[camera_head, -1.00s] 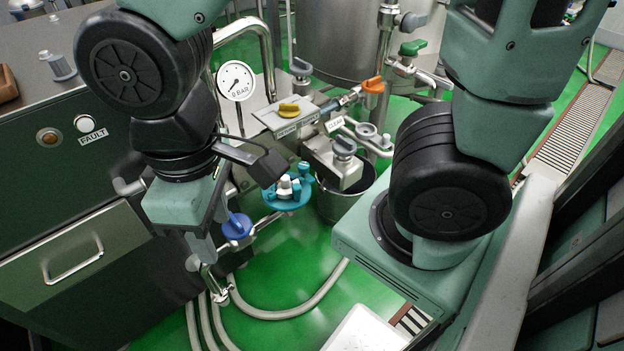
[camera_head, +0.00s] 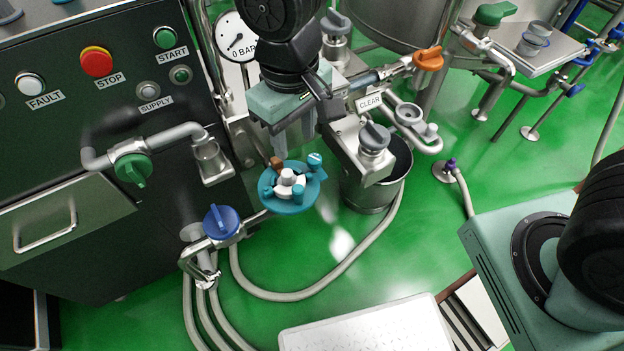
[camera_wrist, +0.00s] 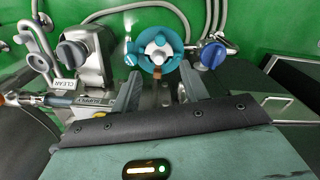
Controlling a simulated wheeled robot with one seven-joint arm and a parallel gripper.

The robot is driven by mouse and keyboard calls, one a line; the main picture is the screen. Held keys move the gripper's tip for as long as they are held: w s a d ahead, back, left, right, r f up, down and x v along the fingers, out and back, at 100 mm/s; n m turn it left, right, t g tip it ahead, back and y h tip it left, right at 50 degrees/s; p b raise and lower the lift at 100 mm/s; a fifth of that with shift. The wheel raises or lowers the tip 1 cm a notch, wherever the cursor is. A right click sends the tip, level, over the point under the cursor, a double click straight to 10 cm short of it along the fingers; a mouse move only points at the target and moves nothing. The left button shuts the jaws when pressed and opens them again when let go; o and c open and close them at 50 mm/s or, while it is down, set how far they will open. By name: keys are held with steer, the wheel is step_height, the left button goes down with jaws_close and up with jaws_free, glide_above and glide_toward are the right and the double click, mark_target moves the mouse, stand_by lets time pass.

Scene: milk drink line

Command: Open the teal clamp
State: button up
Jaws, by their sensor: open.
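The teal clamp (camera_head: 308,191) is a ring-like disc with a white centre, teal knobs and a small brown tab on its rim. It sits at the end of a pipe beside a blue-handled valve (camera_head: 221,221). My gripper (camera_head: 290,135) is just above and behind it in the head view, partly hidden by its own wrist. In the wrist view the clamp (camera_wrist: 140,62) is at top centre, beyond my spread, empty fingers (camera_wrist: 162,76). The brown tab points down between the fingers. I cannot tell whether a finger touches the clamp.
A grey-handled block (camera_head: 374,150) and a metal bucket (camera_head: 398,178) stand right of the clamp. A green-handled pipe valve (camera_head: 132,170) projects from the control panel at left. A pressure gauge (camera_head: 236,38) stands behind. Hoses (camera_head: 290,296) run across the open green floor below.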

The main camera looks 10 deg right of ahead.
mark_target(298, 189)
step_height(298, 189, down, 16)
steer(key=shift+f+b, duration=0.1)
steer(key=shift+b, duration=0.7)
jaws_close()
